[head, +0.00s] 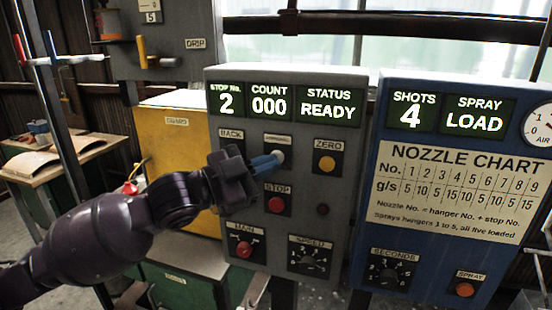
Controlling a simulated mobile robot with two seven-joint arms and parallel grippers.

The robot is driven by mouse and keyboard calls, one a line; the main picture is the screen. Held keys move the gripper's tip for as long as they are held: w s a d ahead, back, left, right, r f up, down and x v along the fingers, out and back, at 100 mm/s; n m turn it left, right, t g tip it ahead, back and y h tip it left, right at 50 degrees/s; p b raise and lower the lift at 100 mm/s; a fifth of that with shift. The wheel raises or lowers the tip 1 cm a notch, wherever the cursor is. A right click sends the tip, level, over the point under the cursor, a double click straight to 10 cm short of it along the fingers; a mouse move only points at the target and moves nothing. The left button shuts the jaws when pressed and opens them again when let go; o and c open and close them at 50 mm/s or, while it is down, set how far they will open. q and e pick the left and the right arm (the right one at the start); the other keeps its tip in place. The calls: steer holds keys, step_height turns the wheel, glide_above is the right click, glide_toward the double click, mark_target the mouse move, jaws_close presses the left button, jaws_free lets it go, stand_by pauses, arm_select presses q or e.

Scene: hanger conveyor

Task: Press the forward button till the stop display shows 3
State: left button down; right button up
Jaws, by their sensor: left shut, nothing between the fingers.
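The grey control panel (345,150) stands in the middle of the view. Its stop display (227,101) reads 2, the count display (269,103) reads 000 and the status display (328,107) reads READY. My left gripper (277,159) is shut and empty, with its blue fingertips at the pale forward button (279,155). The tips partly cover that button, and I cannot tell whether they press it or only hover close. The label above it is too small to read. My gripper also hides the button under the BACK label (230,134). My right gripper is not in view.
A yellow ZERO button (327,164) is right of the forward button, and a red STOP button (277,205) is below it. Lower are the MAIN switch (244,249) and SPEED dial (309,261). A blue spray panel (365,262) stands close on the right.

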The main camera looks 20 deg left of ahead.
arm_select(q)
steer(key=shift+w, duration=0.15)
steer(key=shift+w, duration=0.3)
